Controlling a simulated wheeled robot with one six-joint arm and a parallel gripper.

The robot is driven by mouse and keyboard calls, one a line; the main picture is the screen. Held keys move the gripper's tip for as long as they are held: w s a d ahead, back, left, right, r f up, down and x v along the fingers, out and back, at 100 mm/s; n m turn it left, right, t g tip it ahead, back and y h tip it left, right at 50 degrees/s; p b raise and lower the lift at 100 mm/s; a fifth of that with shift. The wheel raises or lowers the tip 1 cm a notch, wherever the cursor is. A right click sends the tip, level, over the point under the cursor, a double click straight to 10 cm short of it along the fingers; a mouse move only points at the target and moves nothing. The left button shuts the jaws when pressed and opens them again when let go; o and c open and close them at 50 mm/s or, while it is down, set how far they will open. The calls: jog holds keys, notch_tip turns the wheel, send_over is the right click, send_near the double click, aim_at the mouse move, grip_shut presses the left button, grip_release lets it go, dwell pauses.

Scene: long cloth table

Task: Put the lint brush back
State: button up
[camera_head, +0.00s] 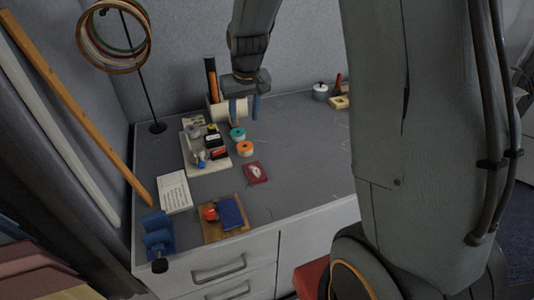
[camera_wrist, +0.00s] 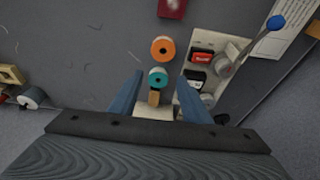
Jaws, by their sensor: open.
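My gripper (camera_head: 243,108) is open above the back of the table, its blue fingers pointing down. In the wrist view its fingers (camera_wrist: 160,82) straddle a white piece (camera_wrist: 153,112) with a short brown part (camera_wrist: 154,97). This may be the lint brush, but its shape is mostly hidden and I cannot tell for sure. In the head view a white object (camera_head: 235,112) shows at the fingers. A dark stick with an orange band (camera_head: 211,78) stands upright just left of the gripper. I cannot tell whether the fingers touch anything.
A teal roll (camera_head: 237,134) and an orange roll (camera_head: 245,149) lie in front of the gripper. A pale tray (camera_head: 193,166) with several small items is to their left. A wooden board (camera_head: 234,232) with a blue block is near the front edge. The table's middle right is mostly clear.

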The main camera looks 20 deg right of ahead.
jog(key=s+g, duration=0.2)
jog(key=s, duration=2.2)
jog(key=shift+f, duration=0.35)
